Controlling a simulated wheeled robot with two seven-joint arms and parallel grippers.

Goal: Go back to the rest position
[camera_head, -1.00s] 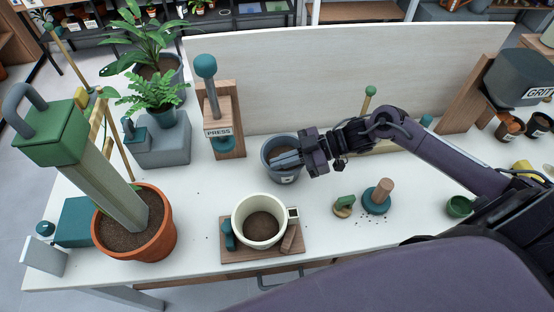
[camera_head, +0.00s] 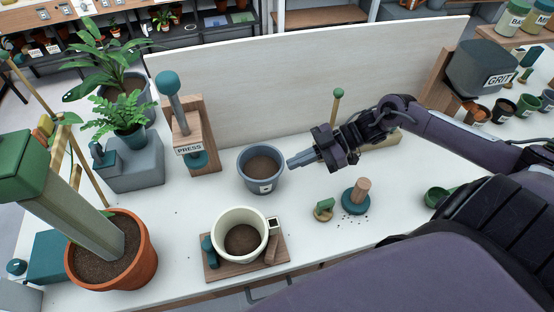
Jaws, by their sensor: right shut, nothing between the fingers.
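My right gripper (camera_head: 300,162) is shut and empty. It points left over the white table (camera_head: 190,220), just right of a grey-blue pot (camera_head: 262,183) that holds soil and has a small label. The gripper is apart from the pot's rim. A cream pot (camera_head: 240,251) with soil stands on a wooden board (camera_head: 275,258) nearer the front. My left gripper does not show.
A press (camera_head: 180,120) stands at the back left, by a grey block with a fern (camera_head: 122,115). A terracotta pot (camera_head: 140,270) is at the left. Stampers (camera_head: 355,200) stand right of centre. A grit hopper (camera_head: 482,68) is at the right. A pale panel (camera_head: 290,85) closes the back.

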